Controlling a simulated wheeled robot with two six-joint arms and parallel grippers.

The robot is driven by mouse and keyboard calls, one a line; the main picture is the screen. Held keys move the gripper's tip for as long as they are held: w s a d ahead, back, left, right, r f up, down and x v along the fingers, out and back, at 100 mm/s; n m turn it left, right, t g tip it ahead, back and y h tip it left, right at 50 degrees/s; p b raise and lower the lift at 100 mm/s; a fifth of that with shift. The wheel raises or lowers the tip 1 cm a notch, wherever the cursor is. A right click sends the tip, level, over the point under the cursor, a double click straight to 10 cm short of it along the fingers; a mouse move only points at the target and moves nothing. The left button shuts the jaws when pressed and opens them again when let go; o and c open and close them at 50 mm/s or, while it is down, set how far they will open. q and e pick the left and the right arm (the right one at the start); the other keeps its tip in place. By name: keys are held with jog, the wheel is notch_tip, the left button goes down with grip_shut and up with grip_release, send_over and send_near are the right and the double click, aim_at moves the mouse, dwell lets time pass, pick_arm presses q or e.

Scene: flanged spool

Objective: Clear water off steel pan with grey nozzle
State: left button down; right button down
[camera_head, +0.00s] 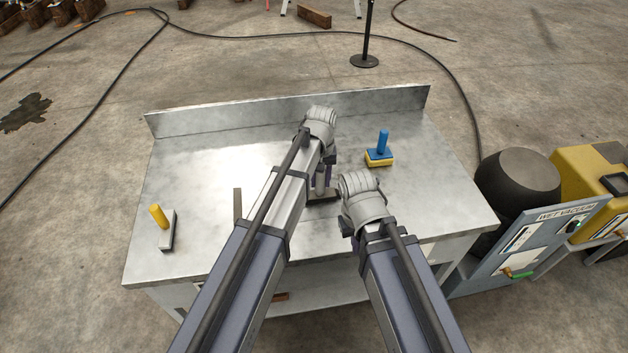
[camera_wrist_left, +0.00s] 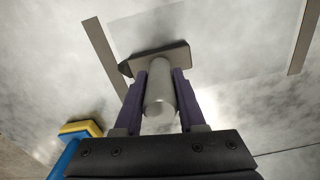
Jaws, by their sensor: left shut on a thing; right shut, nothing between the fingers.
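The grey nozzle (camera_wrist_left: 160,88) has a round handle and a wide, flat, dark-edged head. My left gripper (camera_wrist_left: 160,78) is shut on its handle. In the head view the left gripper (camera_head: 322,180) is over the middle of the bench, with the nozzle's dark head (camera_head: 324,196) low at the steel surface; I cannot tell whether it touches. Narrow grey strips (camera_wrist_left: 104,58) lie on the bright steel on both sides of the nozzle; I cannot tell whether they are the pan's edges. No water is clearly visible. My right gripper (camera_head: 350,222) is shut and empty, its fingers mostly hidden by its wrist.
The metal bench (camera_head: 190,225) has a raised back edge. A yellow-handled grey tool (camera_head: 165,228) stands at left and a blue-handled yellow block (camera_head: 379,154) at right. A wet vacuum panel (camera_head: 530,240) with a green-tipped lever (camera_head: 521,275) stands right of the bench.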

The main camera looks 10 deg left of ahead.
pick_arm(q)
jog(key=shift+w+d+f, duration=0.1)
jog(key=shift+d, duration=0.3)
jog(key=shift+w+a, duration=0.25)
jog(key=shift+w, duration=0.75)
jog(key=shift+s+a, duration=0.1)
jog(key=shift+s+a, duration=0.3)
jog(key=shift+a, duration=0.45)
jog(key=shift+s+a, duration=0.25)
jog(key=shift+a, duration=0.6)
jog(key=shift+s+a, duration=0.2)
jog(key=shift+a, duration=0.65)
jog(key=shift+s+a, duration=0.2)
jog(key=shift+a, duration=0.65)
jog(key=shift+a, duration=0.1)
